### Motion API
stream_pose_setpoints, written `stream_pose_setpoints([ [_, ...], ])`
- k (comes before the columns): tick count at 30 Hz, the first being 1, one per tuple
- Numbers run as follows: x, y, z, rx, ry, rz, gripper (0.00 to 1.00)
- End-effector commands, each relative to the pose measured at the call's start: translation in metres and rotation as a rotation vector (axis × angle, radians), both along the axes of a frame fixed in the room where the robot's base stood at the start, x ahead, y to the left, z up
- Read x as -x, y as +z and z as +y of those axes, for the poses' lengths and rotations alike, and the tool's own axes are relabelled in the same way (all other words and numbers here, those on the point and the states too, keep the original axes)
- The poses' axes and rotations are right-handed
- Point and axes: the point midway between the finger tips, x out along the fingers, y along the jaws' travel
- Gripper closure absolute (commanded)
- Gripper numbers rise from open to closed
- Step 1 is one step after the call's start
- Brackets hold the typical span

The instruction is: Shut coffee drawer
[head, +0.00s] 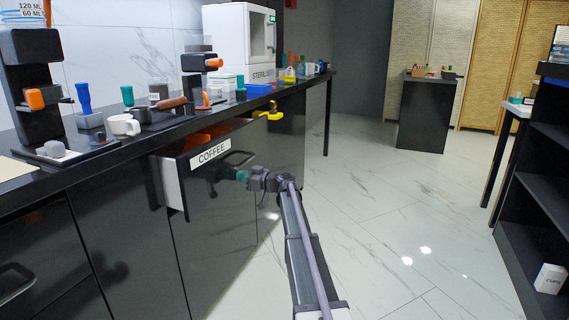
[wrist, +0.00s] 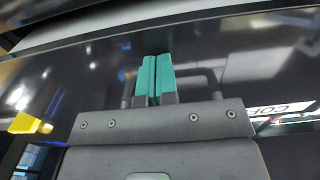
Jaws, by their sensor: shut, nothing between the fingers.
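The coffee drawer (head: 203,190) stands pulled out from the black counter, with a white COFFEE label (head: 210,153) on its dark front. Orange contents (head: 200,139) show inside it. Its dark handle (head: 238,158) is on the front, right of the label. My gripper (head: 238,176) is at the drawer front, just below the handle in the head view. In the wrist view, my teal fingers (wrist: 155,78) are together and empty, pointing at the glossy front between the handle's two ends (wrist: 212,82). Whether the fingertips touch the front I cannot tell.
The black countertop (head: 130,147) above holds a coffee machine (head: 32,85), a white mug (head: 123,125) and several small items. A yellow object (head: 268,115) juts out beyond the drawer. A dark shelf (head: 540,180) stands at the right. The tiled floor between is clear.

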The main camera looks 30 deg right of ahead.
Motion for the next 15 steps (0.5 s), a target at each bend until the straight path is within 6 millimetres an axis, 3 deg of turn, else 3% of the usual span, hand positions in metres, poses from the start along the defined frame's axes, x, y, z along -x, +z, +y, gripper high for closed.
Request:
stream_pose_setpoints([
  [15,-0.04,0.0,0.027,0.0,0.001,0.0,1.0],
])
